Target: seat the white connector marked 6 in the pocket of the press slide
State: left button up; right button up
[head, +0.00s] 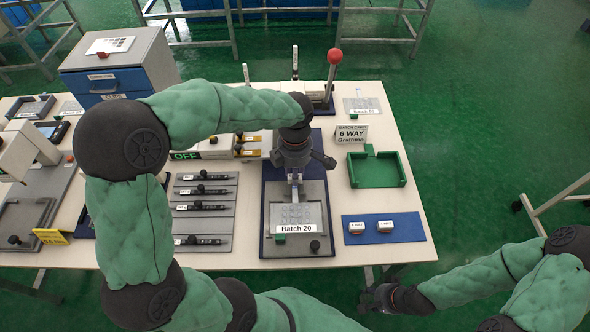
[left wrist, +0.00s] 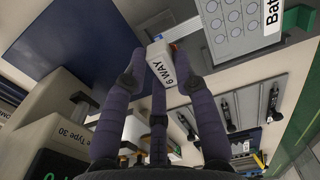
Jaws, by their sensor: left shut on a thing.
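My left gripper (head: 295,166) is over the rear part of the press (head: 266,238), above the plate marked Batch 20 (head: 296,229). In the left wrist view its fingers (left wrist: 165,72) are shut on the white connector marked 6 WAY (left wrist: 163,60). The connector is tilted in that picture, its label facing the camera. In the head view the gripper hides it. I cannot make out the slide's pocket, or whether the connector touches it. My right gripper (head: 376,299) is low, in front of the table's front edge; its jaws are too small to read.
Two white connectors (head: 356,227) (head: 385,226) lie on a blue mat (head: 410,232) at right. A red-knobbed lever (head: 335,57) stands behind. Grey racks (head: 205,213) lie left of the press.

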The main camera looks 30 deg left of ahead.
pick_arm(q)
jog(key=shift+f+b, duration=0.3)
jog(key=shift+f, duration=0.4)
jog(key=shift+f+b, duration=0.8)
jog(key=shift+f, duration=0.45)
dwell(1.2)
jog(key=o, duration=0.9)
jog(key=shift+r, duration=0.1)
notch_tip(320, 180, up, 12)
jog(key=shift+f, duration=0.1)
dwell(0.4)
